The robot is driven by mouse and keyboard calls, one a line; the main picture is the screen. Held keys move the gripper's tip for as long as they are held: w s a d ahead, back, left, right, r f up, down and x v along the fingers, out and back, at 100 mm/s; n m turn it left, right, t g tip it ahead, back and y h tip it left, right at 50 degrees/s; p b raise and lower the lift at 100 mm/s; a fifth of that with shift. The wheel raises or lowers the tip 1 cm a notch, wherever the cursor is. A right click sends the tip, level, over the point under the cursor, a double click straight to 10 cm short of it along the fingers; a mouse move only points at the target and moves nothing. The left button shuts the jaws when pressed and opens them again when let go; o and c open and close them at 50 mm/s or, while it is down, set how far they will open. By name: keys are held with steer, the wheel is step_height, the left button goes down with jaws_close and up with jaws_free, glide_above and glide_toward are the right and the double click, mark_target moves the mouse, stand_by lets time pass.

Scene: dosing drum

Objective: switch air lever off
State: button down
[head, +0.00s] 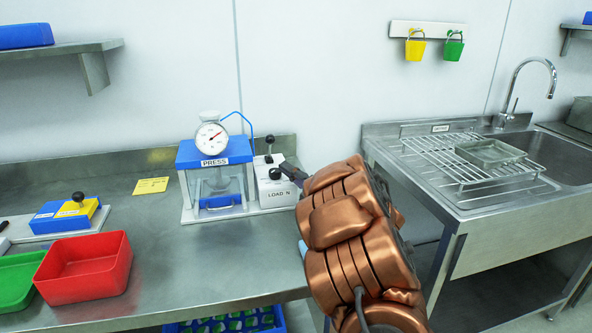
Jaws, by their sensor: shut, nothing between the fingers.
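A white control box (274,190) marked "LOAD N" stands at the right of the blue-topped press (214,158). It carries an upright lever with a black ball knob (270,139) at the back. A second black knob (275,173) sits lower at the front. I cannot read which one is the air lever. My gripper (286,170) is shut and empty, its dark tips close to the front knob, just right of it. Whether they touch cannot be told. My copper-coloured arm comes in from the lower right and hides part of the bench.
A red bin (84,268), a green bin (18,280) and a blue and yellow fixture (66,214) stand at the left. A yellow note (151,185) lies on the steel bench (200,265). A sink unit with a wire rack (468,160) is at the right.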

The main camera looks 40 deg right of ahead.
mark_target(276, 172)
steer(key=p+x, duration=0.1)
steer(key=x, duration=0.3)
steer(key=shift+w+a+r, duration=0.1)
steer(key=shift+w+r, duration=0.1)
steer(key=shift+r, duration=0.05)
steer(key=shift+w+d+r+p, duration=0.3)
steer(key=shift+w+d, duration=0.2)
steer(key=shift+w, duration=0.3)
steer(key=shift+w+d+r+p, duration=0.35)
steer(key=shift+w+d, duration=0.2)
steer(key=shift+w, duration=0.2)
steer(key=shift+r, duration=0.1)
